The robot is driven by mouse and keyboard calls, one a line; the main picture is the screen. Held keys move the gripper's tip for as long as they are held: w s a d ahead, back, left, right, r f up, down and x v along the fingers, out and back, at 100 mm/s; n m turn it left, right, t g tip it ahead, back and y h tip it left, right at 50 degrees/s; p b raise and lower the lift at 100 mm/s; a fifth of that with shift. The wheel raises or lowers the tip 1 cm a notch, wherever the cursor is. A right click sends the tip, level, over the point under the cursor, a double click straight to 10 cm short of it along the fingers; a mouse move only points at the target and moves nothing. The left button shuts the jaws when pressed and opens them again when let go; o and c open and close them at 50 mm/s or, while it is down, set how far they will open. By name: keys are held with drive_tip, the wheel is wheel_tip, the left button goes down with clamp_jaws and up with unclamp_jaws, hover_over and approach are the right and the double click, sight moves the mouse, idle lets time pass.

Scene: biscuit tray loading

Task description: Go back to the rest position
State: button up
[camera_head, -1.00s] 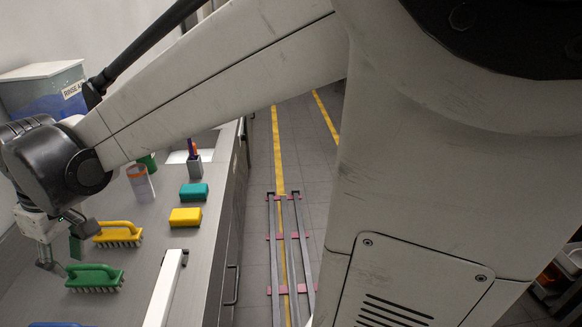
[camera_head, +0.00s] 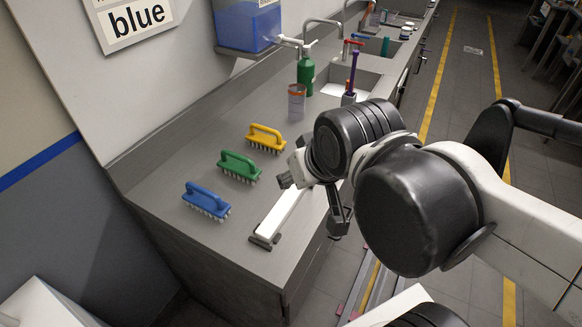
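My gripper (camera_head: 312,207) is in the air over the front edge of the steel counter, near the white bar. Its dark fingers appear spread apart, with nothing seen between them. My wrist hides part of the gripper and the counter behind it. A yellow brush (camera_head: 266,136), a green brush (camera_head: 239,165) and a blue brush (camera_head: 206,200) stand bristles down in a slanting row on the counter, left of my gripper and apart from it.
The white bar (camera_head: 280,213) lies along the counter (camera_head: 170,168) near its front edge. A cup (camera_head: 297,102), a green bottle (camera_head: 305,76) and a sink (camera_head: 352,80) are farther back. The aisle floor (camera_head: 455,90) at right is clear.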

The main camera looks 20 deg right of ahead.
drive_tip(key=shift+f, duration=0.1)
wheel_tip(320, 180, down, 7)
drive_tip(key=b, duration=0.7)
drive_tip(key=shift+r, duration=0.2)
